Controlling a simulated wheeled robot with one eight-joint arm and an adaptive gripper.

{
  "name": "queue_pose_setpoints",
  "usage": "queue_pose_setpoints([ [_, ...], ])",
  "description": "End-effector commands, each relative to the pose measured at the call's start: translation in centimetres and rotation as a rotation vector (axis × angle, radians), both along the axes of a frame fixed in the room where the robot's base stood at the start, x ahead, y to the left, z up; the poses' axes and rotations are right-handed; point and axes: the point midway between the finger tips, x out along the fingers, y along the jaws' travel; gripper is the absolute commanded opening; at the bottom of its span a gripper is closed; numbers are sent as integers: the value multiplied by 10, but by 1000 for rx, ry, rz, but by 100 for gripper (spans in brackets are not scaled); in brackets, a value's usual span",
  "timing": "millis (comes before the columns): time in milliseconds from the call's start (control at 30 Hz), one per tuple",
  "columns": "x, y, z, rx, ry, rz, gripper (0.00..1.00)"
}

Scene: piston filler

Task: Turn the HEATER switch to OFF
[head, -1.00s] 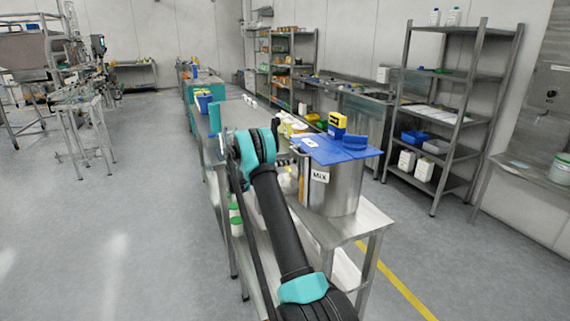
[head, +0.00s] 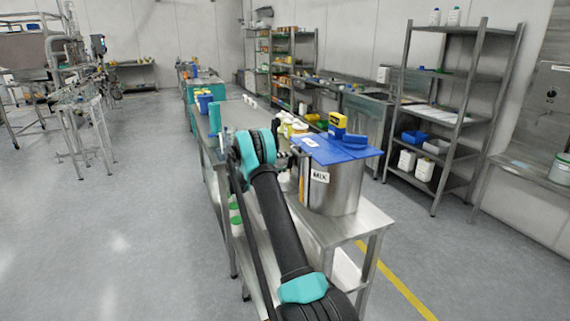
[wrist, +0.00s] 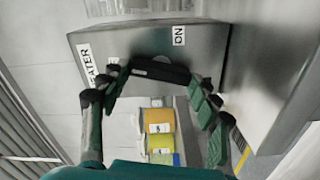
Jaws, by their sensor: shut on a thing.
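The HEATER switch (wrist: 160,70) is a black handle on the face of a grey metal box (wrist: 150,42) in the wrist view. A HEATER label (wrist: 88,66) is at the left of the box and an ON label (wrist: 179,36) is above right of the handle. No OFF label shows. My gripper (wrist: 158,78) has one finger at each end of the handle and is shut on it. In the head view my gripper (head: 291,162) is small and dark, beside the tank, and partly hidden by my arm. The switch cannot be made out there.
A steel tank (head: 340,190) marked MIX, with a blue lid (head: 335,152), stands on a metal table (head: 365,222) right of my arm. Shelving (head: 450,115) stands at the right.

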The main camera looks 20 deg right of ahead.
Motion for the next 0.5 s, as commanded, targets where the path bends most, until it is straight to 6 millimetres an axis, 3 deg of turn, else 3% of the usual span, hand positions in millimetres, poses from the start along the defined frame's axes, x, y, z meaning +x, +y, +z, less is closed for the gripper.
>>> queue_pose_setpoints([
  [500, 1, 1, -1, -8, 260, 2, 33],
])
